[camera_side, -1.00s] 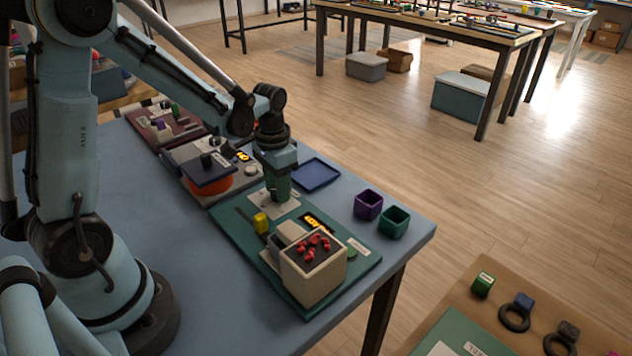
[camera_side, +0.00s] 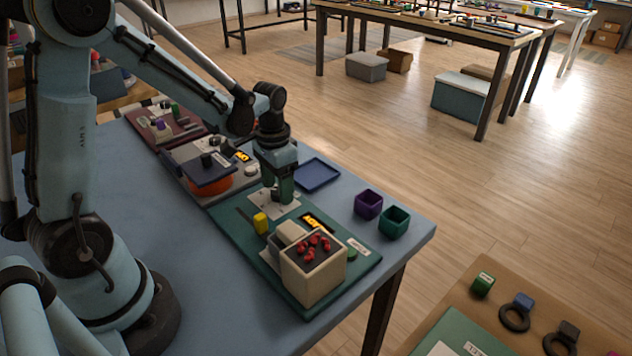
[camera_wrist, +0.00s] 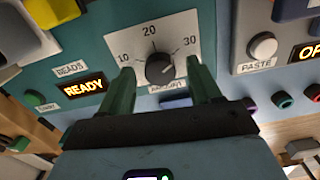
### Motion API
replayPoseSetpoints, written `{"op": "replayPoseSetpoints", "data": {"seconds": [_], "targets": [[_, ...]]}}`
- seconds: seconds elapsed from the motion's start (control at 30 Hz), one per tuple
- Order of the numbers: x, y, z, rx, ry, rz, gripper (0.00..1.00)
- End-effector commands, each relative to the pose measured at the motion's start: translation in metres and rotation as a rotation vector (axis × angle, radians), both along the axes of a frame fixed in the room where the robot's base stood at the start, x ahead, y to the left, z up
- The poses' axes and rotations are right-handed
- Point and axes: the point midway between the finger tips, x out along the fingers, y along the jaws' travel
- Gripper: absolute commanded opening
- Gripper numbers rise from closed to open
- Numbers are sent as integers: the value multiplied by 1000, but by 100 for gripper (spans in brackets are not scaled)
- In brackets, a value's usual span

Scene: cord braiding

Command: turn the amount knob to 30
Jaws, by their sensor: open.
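The amount knob (camera_wrist: 159,68) is a round dark knob on a white dial plate (camera_wrist: 180,40) marked 10, 20 and 30, with an AMOUNT label below it. A pale mark on the knob seems to point to the upper right, toward 30; the exact reading is hard to tell. My gripper (camera_wrist: 160,76) has its two green fingers apart, one on each side of the knob in the wrist view. Gaps show between fingers and knob, and the knob looks free. In the side view my gripper (camera_side: 279,192) is over the white plate and mostly hides the knob.
A lit READY display (camera_wrist: 84,88) and a yellow block (camera_wrist: 52,10) are left of the dial. A round PASTE button (camera_wrist: 262,47) is to the right. A beige box with red pieces (camera_side: 313,272) stands on the green board (camera_side: 364,262). A blue tray (camera_side: 316,174) lies behind.

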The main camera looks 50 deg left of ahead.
Motion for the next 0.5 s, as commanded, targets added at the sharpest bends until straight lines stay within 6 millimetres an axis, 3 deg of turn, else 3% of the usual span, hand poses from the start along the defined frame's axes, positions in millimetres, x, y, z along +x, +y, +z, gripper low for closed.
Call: {"op": "replayPoseSetpoints", "data": {"seconds": [0.17,0.5], "targets": [[0,0,17,0,0,0,63],[-1,0,72,0,0,0,63]]}}
